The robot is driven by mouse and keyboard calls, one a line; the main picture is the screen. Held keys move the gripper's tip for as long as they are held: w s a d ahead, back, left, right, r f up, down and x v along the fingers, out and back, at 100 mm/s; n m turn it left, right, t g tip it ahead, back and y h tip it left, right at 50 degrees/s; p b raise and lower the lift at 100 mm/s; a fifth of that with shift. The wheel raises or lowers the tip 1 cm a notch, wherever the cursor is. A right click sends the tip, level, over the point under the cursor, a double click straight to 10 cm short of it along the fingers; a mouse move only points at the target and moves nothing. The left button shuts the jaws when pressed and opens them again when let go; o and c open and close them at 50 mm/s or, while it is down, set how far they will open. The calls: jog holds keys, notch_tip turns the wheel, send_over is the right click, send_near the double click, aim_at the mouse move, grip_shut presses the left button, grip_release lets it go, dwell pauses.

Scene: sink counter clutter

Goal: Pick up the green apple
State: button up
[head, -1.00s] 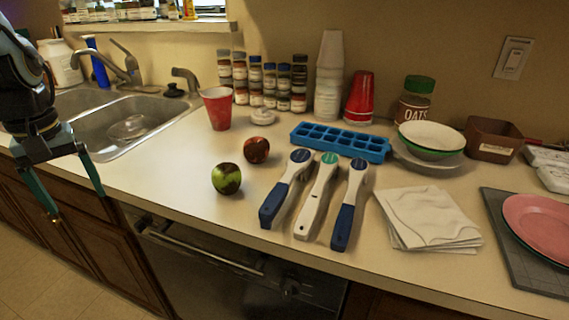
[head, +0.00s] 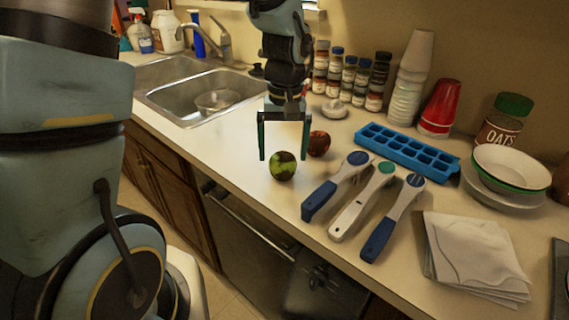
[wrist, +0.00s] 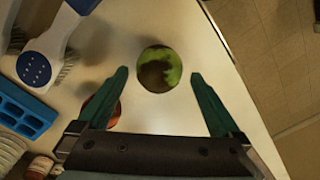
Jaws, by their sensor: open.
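The green apple (head: 283,166) has dark brown patches and sits on the counter near its front edge. In the wrist view the green apple (wrist: 159,69) lies ahead of the fingertips, roughly centred between them. My gripper (head: 284,157) points down over the counter at the apple, its two teal fingers spread. In the wrist view my gripper (wrist: 160,76) is open with nothing between its fingers. I cannot tell the exact height of the fingertips above the apple.
A red apple (head: 319,143) sits close behind and right of the green one. Scrub brushes (head: 336,186) lie to the right, with a blue ice tray (head: 407,150) behind. The sink (head: 190,98) is at the left. The counter left of the apple is clear.

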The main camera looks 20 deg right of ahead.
aim_at(283, 156)
jog(key=shift+s+a+f+p, duration=0.1)
jog(key=shift+f+p, duration=0.3)
jog(key=shift+f, duration=0.8)
jog(key=shift+s+f+p, duration=0.1)
jog(key=shift+f+p, duration=0.25)
jog(key=shift+f, duration=0.8)
jog(key=shift+w, duration=0.1)
jog(key=shift+c, duration=0.2)
jog(key=c, duration=1.4)
